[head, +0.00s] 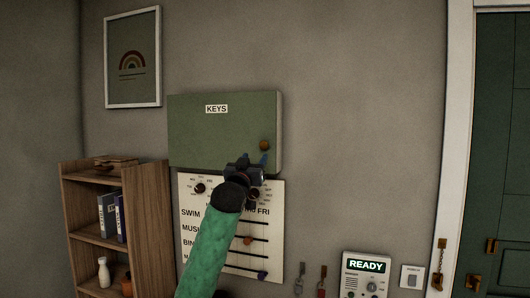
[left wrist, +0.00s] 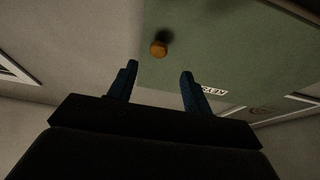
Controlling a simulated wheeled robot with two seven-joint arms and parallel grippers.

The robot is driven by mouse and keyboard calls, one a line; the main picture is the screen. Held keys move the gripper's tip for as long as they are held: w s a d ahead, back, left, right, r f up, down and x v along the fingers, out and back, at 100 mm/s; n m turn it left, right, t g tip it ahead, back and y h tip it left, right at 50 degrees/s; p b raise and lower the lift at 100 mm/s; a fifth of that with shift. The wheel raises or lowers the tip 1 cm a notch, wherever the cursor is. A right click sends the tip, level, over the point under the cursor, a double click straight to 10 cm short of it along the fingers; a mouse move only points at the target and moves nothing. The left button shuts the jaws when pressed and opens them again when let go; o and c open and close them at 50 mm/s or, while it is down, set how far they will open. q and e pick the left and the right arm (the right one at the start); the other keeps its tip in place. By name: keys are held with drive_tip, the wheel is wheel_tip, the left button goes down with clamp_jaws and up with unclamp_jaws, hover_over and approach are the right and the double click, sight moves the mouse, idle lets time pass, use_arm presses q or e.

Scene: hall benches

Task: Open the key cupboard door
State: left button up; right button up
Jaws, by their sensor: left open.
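The green key cupboard (head: 205,133), labelled KEYS, is on the wall with its door shut. Its round orange-brown knob (head: 264,145) is at the lower right of the door. My left gripper (head: 264,160) is just below the knob in the head view, its arm in a green sleeve. In the left wrist view the two blue fingers (left wrist: 158,80) are spread apart and empty. The knob (left wrist: 158,49) shows beyond the fingertips, not between them. The cupboard door (left wrist: 215,55) fills much of that view. My right gripper is not in view.
A white board (head: 222,258) with day names, words and sliders hangs right under the cupboard, partly behind my arm. A wooden shelf (head: 150,225) stands at the left. A READY panel (head: 365,275) and a green door (head: 500,150) are at the right. Wall right of the cupboard is bare.

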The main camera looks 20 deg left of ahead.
sight(263, 146)
use_arm(q)
drive_tip(key=p+x, duration=0.4)
drive_tip(key=x, duration=0.2)
drive_tip(key=shift+r, duration=0.1)
drive_tip(key=shift+w+d+r, duration=0.1)
drive_tip(key=shift+w+d, duration=0.15)
drive_tip(key=shift+w, duration=0.55)
drive_tip(key=shift+a, duration=0.1)
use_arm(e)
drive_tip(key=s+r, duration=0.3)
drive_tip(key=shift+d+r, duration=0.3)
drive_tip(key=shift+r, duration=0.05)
use_arm(q)
clamp_jaws()
